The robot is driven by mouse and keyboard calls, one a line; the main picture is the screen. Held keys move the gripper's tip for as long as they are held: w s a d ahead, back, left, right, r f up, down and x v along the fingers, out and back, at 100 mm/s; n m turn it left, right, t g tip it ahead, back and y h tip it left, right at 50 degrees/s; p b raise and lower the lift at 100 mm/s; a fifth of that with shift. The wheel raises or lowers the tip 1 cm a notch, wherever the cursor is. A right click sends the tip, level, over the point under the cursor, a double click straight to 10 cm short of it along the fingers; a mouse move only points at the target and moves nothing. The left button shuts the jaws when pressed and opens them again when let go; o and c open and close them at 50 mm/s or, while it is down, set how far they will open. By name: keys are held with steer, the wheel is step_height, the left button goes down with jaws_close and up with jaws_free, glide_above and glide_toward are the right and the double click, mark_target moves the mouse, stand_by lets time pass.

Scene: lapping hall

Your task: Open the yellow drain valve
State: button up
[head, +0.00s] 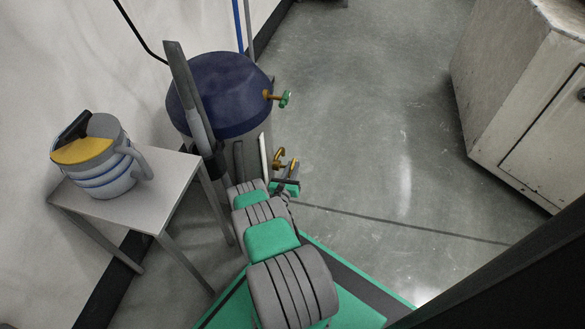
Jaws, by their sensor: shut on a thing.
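The yellow drain valve (279,156) sticks out low from the right side of a grey tank with a dark blue top (228,92). My gripper (289,172) is at the valve, at the far end of my outstretched grey and green arm. It is shut on the valve's yellow handle. The fingers and part of the handle are small and overlap in this view, so the handle's exact angle is hard to tell. A second valve with a green handle (285,98) sits higher on the tank, apart from my gripper.
A small grey table (185,190) at left carries a white and blue jug (115,175) with a yellow top. A worn off-white cabinet (490,85) stands at right. The grey floor (380,130) between tank and cabinet is clear. A wall borders the left.

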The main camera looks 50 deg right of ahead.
jaws_close()
steer(key=shift+f+h, duration=0.1)
steer(key=shift+h, duration=0.5)
steer(key=shift+o, duration=1.8)
jaws_free()
steer(key=shift+a+t, duration=0.1)
steer(key=shift+t, duration=0.3)
steer(key=o, duration=0.3)
steer(key=shift+w+d+g, duration=0.15)
steer(key=shift+d+g, duration=0.05)
steer(key=shift+g, duration=0.1)
steer(key=shift+y, duration=0.4)
